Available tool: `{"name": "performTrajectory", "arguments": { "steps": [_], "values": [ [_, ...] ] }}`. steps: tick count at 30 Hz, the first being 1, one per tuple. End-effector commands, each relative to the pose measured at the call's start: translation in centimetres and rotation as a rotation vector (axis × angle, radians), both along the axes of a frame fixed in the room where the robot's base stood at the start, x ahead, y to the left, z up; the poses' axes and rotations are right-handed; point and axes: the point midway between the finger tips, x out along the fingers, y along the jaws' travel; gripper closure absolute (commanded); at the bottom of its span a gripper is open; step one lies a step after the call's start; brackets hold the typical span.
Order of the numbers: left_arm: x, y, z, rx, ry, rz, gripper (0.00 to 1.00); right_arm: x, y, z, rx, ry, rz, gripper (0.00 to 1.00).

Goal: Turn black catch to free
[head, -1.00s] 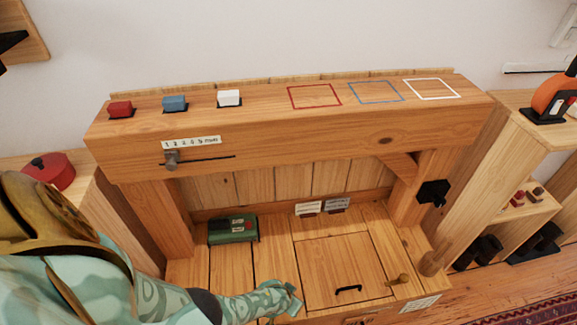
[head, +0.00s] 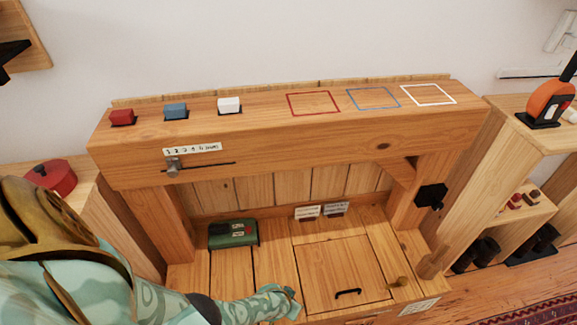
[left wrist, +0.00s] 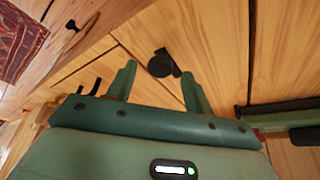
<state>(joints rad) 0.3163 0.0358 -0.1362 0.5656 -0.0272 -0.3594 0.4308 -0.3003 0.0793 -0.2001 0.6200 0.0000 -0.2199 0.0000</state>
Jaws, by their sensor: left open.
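The black catch (left wrist: 162,64) is a small dark round piece with a short tab, on the wooden boards in the left wrist view. It lies just beyond and between the fingertips of my left gripper (left wrist: 159,70); I cannot tell whether they touch it. The fingers are open with nothing held. In the head view my left gripper (head: 284,301) is low over the bench, at the left edge of the square hatch (head: 330,262), and hides the catch there. My right gripper is not in view.
A green box (head: 232,233) stands behind left. A thick beam (head: 300,137) crosses above the bench; a black fitting (head: 431,195) is on its right post.

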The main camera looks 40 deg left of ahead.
Motion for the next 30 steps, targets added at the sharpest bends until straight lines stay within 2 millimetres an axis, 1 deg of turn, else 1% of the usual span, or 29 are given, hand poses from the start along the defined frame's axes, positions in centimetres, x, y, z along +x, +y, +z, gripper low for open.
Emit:
{"name": "performTrajectory", "arguments": {
  "steps": [1,6,12,15,18,21,30],
  "values": [
    [-0.2,-0.1,1.8,-0.001,-0.006,0.001,0.48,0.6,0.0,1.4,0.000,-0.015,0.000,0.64],
    [-1.6,-0.2,6.0,-0.002,-0.009,0.001,0.48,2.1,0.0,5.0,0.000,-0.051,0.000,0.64],
    [-3.6,-0.4,10.4,-0.002,-0.007,0.001,0.48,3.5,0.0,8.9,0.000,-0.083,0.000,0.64],
    [-4.4,-0.5,12.0,-0.002,-0.004,0.000,0.48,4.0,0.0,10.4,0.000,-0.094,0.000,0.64],
    [-5.0,-0.6,13.1,-0.002,-0.003,0.000,0.48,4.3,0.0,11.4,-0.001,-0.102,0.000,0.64],
    [-5.4,-0.6,13.7,-0.001,-0.001,0.001,0.48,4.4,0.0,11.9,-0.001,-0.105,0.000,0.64],
    [-5.7,-0.6,13.8,0.000,0.002,0.000,0.48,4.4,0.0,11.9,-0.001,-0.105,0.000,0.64]
  ]
}}
